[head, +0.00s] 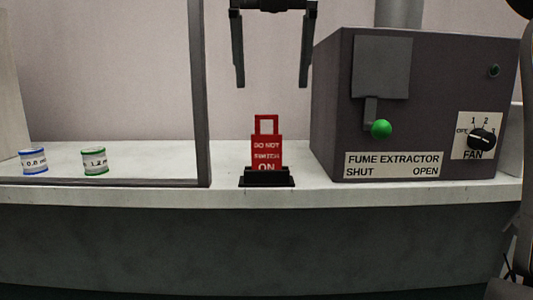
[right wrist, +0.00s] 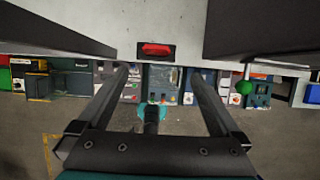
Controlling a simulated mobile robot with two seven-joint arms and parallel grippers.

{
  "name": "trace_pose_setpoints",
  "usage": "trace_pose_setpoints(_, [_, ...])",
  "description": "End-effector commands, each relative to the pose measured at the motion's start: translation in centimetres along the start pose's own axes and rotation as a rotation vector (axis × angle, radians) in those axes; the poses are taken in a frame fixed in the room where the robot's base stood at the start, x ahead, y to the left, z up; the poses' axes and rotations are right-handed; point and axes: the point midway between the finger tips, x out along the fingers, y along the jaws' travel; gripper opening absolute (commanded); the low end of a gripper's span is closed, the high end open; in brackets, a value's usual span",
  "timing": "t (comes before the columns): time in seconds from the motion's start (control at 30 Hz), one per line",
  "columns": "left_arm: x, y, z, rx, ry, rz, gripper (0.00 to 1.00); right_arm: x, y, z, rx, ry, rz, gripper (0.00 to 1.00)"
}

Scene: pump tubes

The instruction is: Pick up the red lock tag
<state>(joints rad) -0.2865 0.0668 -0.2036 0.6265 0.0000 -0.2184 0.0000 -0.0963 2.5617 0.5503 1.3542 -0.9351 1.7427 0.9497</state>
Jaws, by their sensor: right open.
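The red lock tag (head: 267,146) stands upright in a small black holder (head: 267,178) near the front edge of the pale shelf. It has an open loop at its top and white text reading "DO NOT SWITCH ON". In the right wrist view the tag (right wrist: 157,49) shows from above, ahead of the fingers. My right gripper (head: 272,85) is open and empty, fingers pointing down above the tag and not touching it. Its two fingers also show in the right wrist view (right wrist: 160,72). My left gripper is not in view.
The dark fume extractor box (head: 420,70) stands right of the tag, with a green-knobbed lever (head: 381,129) and a fan dial (head: 481,139). A dark upright post (head: 200,95) stands to the left. Blue-rimmed (head: 34,161) and green-rimmed (head: 94,161) spools sit farther left.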

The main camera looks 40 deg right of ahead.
Motion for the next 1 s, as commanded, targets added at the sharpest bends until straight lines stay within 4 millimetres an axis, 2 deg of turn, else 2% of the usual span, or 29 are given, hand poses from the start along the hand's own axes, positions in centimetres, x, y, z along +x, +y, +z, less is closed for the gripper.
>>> trace_pose_setpoints(0.03, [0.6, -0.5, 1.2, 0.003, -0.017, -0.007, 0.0, 1.5, -0.1, -0.2, 0.0, 0.003, -0.002, 1.0])
trace_pose_setpoints(0.1, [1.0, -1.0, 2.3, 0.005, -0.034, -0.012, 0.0, 3.1, -0.1, -0.2, -0.001, 0.003, -0.002, 1.0])
trace_pose_setpoints(0.23, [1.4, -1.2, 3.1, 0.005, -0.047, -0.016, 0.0, 5.7, 0.0, -0.1, -0.002, 0.003, -0.002, 1.0])
trace_pose_setpoints(0.4, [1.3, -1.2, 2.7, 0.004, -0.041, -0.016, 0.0, 7.7, 0.1, 0.0, -0.002, 0.004, 0.001, 1.0])
trace_pose_setpoints(0.57, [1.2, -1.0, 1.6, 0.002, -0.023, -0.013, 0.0, 8.6, 0.2, 0.0, -0.002, 0.004, 0.001, 1.0])
trace_pose_setpoints(0.67, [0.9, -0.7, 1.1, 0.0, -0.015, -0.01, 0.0, 9.8, 0.5, 0.1, -0.003, 0.006, 0.001, 1.0])
trace_pose_setpoints(0.83, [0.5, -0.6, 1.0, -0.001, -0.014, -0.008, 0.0, 12.3, 0.8, 0.3, -0.002, 0.005, 0.001, 1.0])
trace_pose_setpoints(1.0, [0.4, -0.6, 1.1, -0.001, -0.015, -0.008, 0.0, 13.3, 0.8, 0.3, 0.0, 0.002, 0.002, 1.0])
